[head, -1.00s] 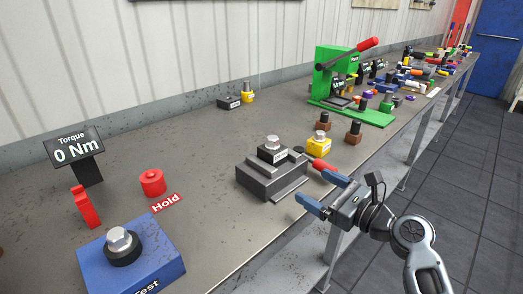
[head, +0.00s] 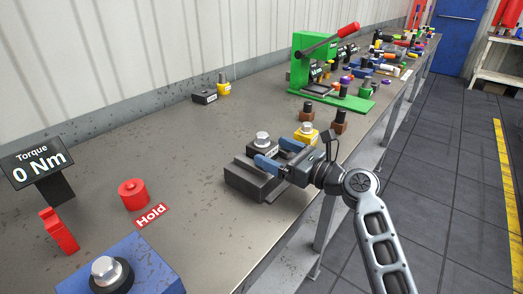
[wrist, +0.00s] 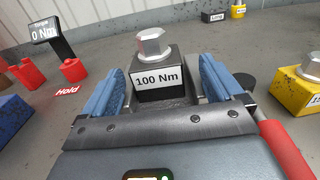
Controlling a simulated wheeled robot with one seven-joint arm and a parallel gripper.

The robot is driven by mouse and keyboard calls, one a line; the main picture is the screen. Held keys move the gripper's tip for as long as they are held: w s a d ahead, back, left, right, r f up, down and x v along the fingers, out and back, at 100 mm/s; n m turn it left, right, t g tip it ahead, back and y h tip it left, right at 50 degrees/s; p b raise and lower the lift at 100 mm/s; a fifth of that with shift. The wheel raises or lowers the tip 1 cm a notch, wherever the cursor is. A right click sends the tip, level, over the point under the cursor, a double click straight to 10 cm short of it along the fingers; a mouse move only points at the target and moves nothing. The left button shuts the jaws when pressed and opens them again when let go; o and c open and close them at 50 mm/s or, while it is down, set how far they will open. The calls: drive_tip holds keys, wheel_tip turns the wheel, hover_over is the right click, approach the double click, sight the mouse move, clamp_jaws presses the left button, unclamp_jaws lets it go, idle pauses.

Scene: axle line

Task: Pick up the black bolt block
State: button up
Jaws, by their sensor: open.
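The black bolt block (head: 258,152) has a silver hex bolt on top and sits on a dark grey vise (head: 247,182). In the wrist view the block (wrist: 165,90) carries a white "100 Nm" label and is upright. My gripper (head: 278,154) is open at the vise, its blue fingers on the left and right of the block. In the wrist view my gripper (wrist: 160,92) has the block between its fingers, with a gap visible beside it. The head view cannot show contact, as the fingers partly hide the block.
A yellow bolt block (head: 306,134) stands just behind the gripper, with brown bolt blocks (head: 338,122) beyond. The vise's red handle (wrist: 284,148) lies right of the fingers. A green press (head: 310,70) stands further back. A torque display (head: 38,165) and red parts are at left.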

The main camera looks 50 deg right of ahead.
sight(272, 150)
drive_tip(key=w, duration=0.4)
drive_tip(key=shift+a+r+p, duration=0.15)
drive_tip(key=shift+a+p, duration=0.1)
drive_tip(key=shift+p, duration=0.05)
drive_tip(key=c, duration=1.5)
drive_tip(key=shift+r, duration=0.1)
drive_tip(key=shift+c, duration=0.5)
drive_tip(key=shift+r, duration=0.1)
